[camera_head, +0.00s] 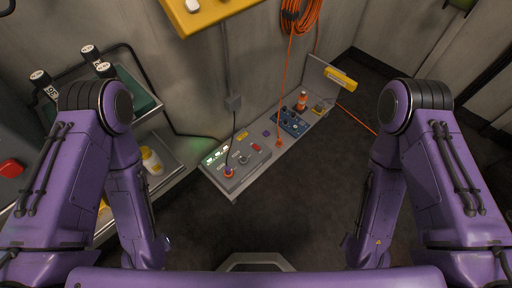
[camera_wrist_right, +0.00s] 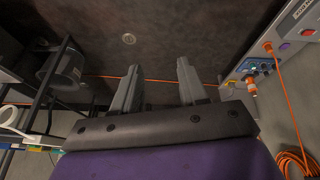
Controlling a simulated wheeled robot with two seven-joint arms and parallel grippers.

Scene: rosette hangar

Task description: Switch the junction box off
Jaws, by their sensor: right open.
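A long low grey panel unit (camera_head: 252,163) stands along the far wall in the head view. Its left end carries small green-lit windows (camera_head: 214,156), a knob with an orange base (camera_head: 229,171) and a red piece (camera_head: 256,147). A blue control panel (camera_head: 292,122) sits toward its right end and also shows in the right wrist view (camera_wrist_right: 254,69). I cannot tell for certain which part is the junction box, nor read its switch state. My right gripper (camera_wrist_right: 158,76) is open and empty, over dark floor, apart from the unit. My left gripper is not visible.
An orange cable (camera_head: 284,85) runs from a coil on the wall (camera_head: 297,14) to the unit. A shelf cart (camera_head: 164,148) with a white-and-yellow bottle (camera_head: 151,161) stands at left. A yellow box (camera_head: 207,14) is overhead. Dark floor (camera_head: 290,210) in front is clear.

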